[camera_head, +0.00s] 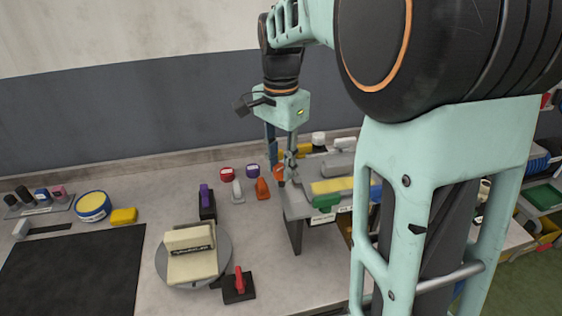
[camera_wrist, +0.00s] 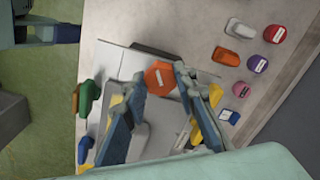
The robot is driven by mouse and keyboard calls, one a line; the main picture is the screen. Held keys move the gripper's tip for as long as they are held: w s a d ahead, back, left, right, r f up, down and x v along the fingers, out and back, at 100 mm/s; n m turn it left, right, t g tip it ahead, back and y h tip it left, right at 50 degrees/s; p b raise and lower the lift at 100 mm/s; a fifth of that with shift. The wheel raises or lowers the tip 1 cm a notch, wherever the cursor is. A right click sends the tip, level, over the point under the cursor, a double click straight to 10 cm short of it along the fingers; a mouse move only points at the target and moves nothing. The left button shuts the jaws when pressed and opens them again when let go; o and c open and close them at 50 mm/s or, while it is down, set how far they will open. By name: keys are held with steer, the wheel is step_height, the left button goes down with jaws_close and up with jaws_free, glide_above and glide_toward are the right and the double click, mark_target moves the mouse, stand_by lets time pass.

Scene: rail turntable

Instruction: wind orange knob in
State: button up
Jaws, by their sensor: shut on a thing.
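The orange knob (camera_wrist: 159,77) is at the end of the grey rail unit, between my two fingertips in the wrist view. My gripper (camera_wrist: 162,82) is shut on it, with a blue finger on either side. In the head view my gripper (camera_head: 285,170) points down at the left end of the rail unit (camera_head: 296,204), and only a bit of the orange knob (camera_head: 280,174) shows beside the fingers. A green knob (camera_head: 326,202) is on the unit's front side, and a yellow strip (camera_head: 332,185) lies along its top. How far the orange knob is wound cannot be told.
An orange piece (camera_head: 263,188), a white-grey piece (camera_head: 238,191) and red (camera_head: 227,174) and purple (camera_head: 252,170) round pieces stand left of my gripper. A turntable (camera_head: 168,272) with cream blocks and a red-handled switch (camera_head: 239,284) stand nearer. A black mat (camera_head: 70,268) lies at the left.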

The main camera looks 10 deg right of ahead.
mark_target(280, 168)
stand_by(0.5)
steer(key=o, duration=1.1)
step_height(280, 168, up, 12)
steer(key=shift+w, duration=0.1)
